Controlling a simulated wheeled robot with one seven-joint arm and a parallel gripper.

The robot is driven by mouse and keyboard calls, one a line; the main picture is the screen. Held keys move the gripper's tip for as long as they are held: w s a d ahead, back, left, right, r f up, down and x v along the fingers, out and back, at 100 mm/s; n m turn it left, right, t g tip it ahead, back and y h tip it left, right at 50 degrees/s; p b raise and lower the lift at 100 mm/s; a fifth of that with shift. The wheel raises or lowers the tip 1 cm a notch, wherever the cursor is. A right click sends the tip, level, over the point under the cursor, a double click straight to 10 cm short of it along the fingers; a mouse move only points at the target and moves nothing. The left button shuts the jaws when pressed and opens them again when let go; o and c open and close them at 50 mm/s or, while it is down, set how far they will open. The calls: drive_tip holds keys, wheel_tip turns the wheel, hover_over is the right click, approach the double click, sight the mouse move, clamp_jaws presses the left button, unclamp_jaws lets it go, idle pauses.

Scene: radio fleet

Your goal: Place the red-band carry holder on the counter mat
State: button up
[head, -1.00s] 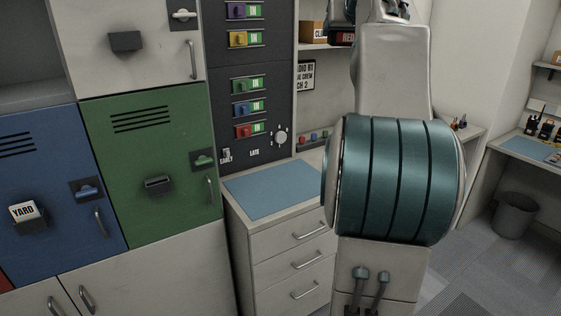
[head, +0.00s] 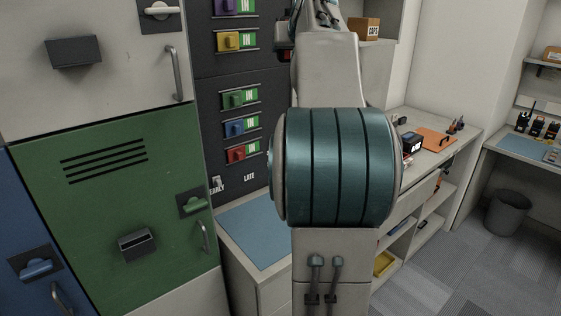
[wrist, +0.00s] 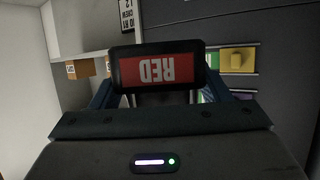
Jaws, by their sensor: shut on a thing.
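The red-band carry holder (wrist: 156,69) is a black block with a red panel reading "RED", upside down in the wrist view. My gripper (wrist: 160,95) is shut on it, with a dark blue finger at each side. In the head view my arm hides most of the gripper and holder, high in front of the dark panel. The counter mat (head: 245,235) is a flat blue sheet on the counter left of my arm. Its visible part is bare, and my arm covers its right side. The holder is well above and apart from it.
A dark panel (head: 240,185) with coloured switches stands behind the mat. A green locker (head: 110,210) is at the left. At the right are a counter with an orange mat (head: 433,138), a desk with radios (head: 537,128) and a bin (head: 508,212). The carpet between is clear.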

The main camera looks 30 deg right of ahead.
drive_tip(key=w+a+f+m+g+h, duration=0.1)
drive_tip(key=w+a+f, duration=0.15)
drive_tip(key=f, duration=0.95)
drive_tip(key=w+a+f+m+g+h, duration=0.1)
drive_tip(key=w+a+f, duration=0.15)
drive_tip(key=f, duration=0.95)
drive_tip(key=s+a+f+m+g+h+b, duration=0.1)
drive_tip(key=s+a+f+m+g+h, duration=0.15)
drive_tip(key=s+f, duration=0.7)
drive_tip(key=s+a+f+m+g+h+b, duration=0.1)
drive_tip(key=s+a+f+m+g+h, duration=0.15)
drive_tip(key=s+f, duration=0.65)
drive_tip(key=p, duration=0.1)
hover_over(266, 241)
drive_tip(key=shift+m+t+y, duration=0.3)
drive_tip(key=shift+t, duration=0.1)
wheel_tip(266, 241, down, 8)
drive_tip(key=shift+r, duration=0.2)
drive_tip(key=shift+f, duration=2.05)
drive_tip(key=shift+f, duration=0.15)
drive_tip(key=o, duration=1)
